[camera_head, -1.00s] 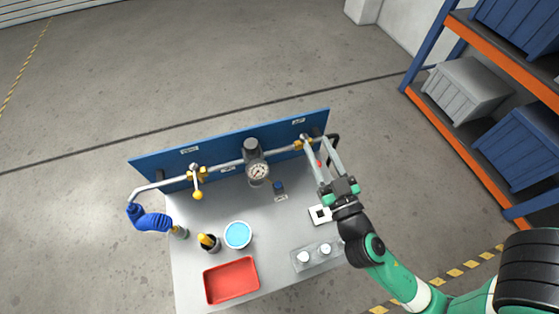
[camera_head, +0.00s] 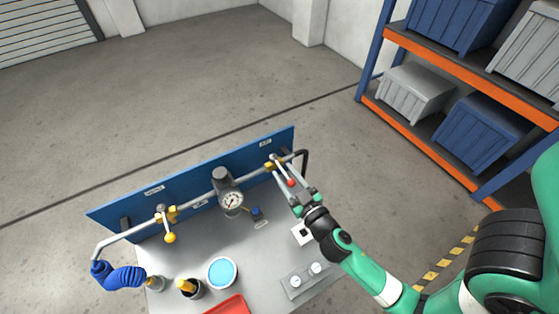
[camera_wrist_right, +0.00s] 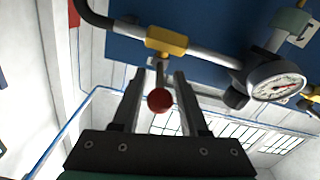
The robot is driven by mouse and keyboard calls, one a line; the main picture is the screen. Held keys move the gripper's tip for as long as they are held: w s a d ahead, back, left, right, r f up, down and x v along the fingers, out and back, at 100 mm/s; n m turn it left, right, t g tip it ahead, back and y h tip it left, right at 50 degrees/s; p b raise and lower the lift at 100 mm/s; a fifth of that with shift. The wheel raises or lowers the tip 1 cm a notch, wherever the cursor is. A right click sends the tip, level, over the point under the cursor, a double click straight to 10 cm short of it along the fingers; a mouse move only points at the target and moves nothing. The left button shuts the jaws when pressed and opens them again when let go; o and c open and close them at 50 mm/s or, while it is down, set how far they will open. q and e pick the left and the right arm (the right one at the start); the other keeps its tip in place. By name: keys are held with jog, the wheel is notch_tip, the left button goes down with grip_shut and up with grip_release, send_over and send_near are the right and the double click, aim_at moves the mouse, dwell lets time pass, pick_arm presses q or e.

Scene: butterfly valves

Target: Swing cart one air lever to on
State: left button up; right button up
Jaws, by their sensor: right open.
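A lever with a red ball knob (camera_head: 291,182) hangs from a brass valve (camera_head: 270,167) at the right of the pipe in the head view. My right gripper (camera_head: 282,174) is open, its two fingers reaching up toward that valve. In the right wrist view the red knob (camera_wrist_right: 159,99) and its thin stem lie between the open fingers (camera_wrist_right: 161,76), with a gap on each side. The yellow valve body (camera_wrist_right: 167,41) is just beyond the fingertips. A second lever with a yellow knob (camera_head: 170,238) hangs at the left valve. The small labels are unreadable. My left gripper is out of view.
A pressure gauge (camera_head: 232,200) sits on the pipe between the valves, before a blue panel (camera_head: 130,203). The grey cart top (camera_head: 255,262) holds a light-blue dish (camera_head: 222,272), a red tray (camera_head: 228,306) and several small items. A storage rack (camera_head: 445,52) stands right.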

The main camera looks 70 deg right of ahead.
aim_at(275, 161)
jog(key=x, duration=0.3)
jog(key=shift+w+d+p, duration=0.15)
jog(key=shift+d+p, duration=0.05)
jog(key=shift+p, duration=0.1)
grip_shut()
dwell(1.2)
